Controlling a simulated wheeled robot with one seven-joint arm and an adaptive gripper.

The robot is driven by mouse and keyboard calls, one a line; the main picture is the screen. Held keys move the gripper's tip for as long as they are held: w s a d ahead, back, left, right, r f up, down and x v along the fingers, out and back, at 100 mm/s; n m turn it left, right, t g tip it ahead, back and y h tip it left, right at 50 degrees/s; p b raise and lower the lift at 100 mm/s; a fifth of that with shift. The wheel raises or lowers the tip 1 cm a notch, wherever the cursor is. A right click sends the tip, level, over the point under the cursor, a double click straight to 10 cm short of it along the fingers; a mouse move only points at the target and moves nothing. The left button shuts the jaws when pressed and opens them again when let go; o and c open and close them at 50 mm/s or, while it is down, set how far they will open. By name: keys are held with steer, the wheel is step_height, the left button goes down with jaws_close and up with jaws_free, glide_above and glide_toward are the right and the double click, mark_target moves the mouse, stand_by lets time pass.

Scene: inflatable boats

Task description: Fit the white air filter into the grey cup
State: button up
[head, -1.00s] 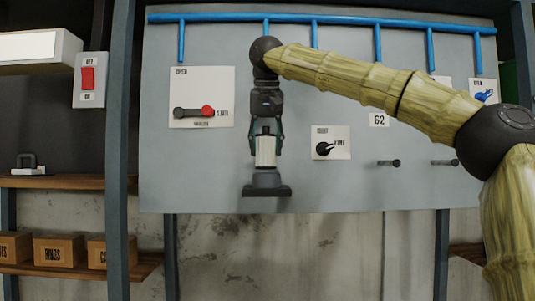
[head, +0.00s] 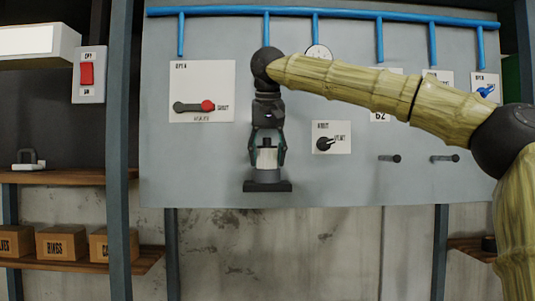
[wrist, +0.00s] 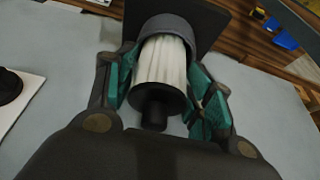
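The white air filter (head: 267,159) stands upright with its lower end inside the grey cup (head: 266,176), and its upper part shows above the rim. The cup sits on a dark bracket on the panel. In the wrist view the white pleated filter (wrist: 163,62) has a black end cap and knob towards me, and its far end is inside the grey cup (wrist: 166,24). My gripper (head: 267,160) points down over the filter. Its green-padded fingers (wrist: 163,90) stand on either side of the filter, apart from it, with gaps showing.
The grey panel (head: 330,185) carries a red-knobbed lever (head: 207,106) to the left, a rotary knob (head: 324,144) to the right and two pegs (head: 390,158) farther right. A blue pipe (head: 350,13) runs along the top. The panel is bare below the lever.

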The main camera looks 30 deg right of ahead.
steer(key=shift+o, duration=0.6)
steer(key=shift+a, duration=0.1)
steer(key=shift+r, duration=0.15)
steer(key=shift+r, duration=0.25)
steer(key=b+v, duration=0.2)
steer(key=v, duration=0.9)
steer(key=shift+s+r, duration=0.15)
steer(key=shift+r, duration=0.15)
steer(key=shift+a, duration=0.1)
